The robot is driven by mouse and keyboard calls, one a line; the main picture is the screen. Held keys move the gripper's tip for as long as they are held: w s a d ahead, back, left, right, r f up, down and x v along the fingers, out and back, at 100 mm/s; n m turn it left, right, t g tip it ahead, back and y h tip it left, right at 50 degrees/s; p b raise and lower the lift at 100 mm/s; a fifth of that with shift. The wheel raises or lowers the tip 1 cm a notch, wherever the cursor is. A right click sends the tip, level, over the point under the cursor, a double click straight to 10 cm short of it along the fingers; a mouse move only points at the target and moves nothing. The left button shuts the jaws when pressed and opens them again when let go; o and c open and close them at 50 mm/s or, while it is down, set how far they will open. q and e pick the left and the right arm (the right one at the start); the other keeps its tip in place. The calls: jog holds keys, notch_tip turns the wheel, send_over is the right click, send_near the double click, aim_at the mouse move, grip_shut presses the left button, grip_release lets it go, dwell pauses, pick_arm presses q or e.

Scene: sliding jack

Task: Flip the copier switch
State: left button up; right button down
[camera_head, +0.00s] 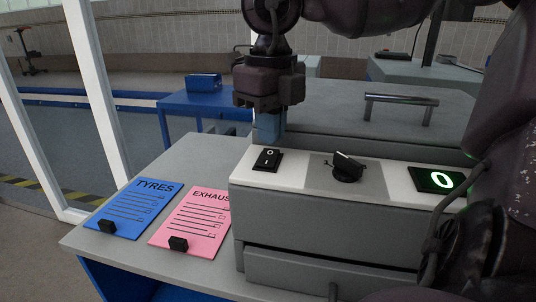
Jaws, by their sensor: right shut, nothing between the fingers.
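The copier (335,225) is a grey box with a pale control strip, standing on a grey-topped table. Its switch (267,159) is a small black rocker marked "0" and "I" at the left end of the strip. My right gripper (268,132) points down from above, with its fingers shut and empty. The fingertips are just above or behind the switch in the picture; I cannot tell whether they touch it. A black dial (347,168) sits mid-strip, and a display (437,180) at the right shows a green "0". My left gripper is not in view.
A blue "TYRES" sheet (141,207) and a pink "EXHAUST" sheet (195,222), each with a black clip, lie left of the copier. The copier lid (365,108) has a metal handle (400,98). My arm fills the right side. A blue table (200,103) stands behind.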

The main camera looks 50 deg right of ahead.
aim_at(270, 151)
jog(key=shift+f, duration=1.1)
dwell(0.6)
jog(key=shift+r, duration=0.15)
jog(key=shift+r, duration=3.4)
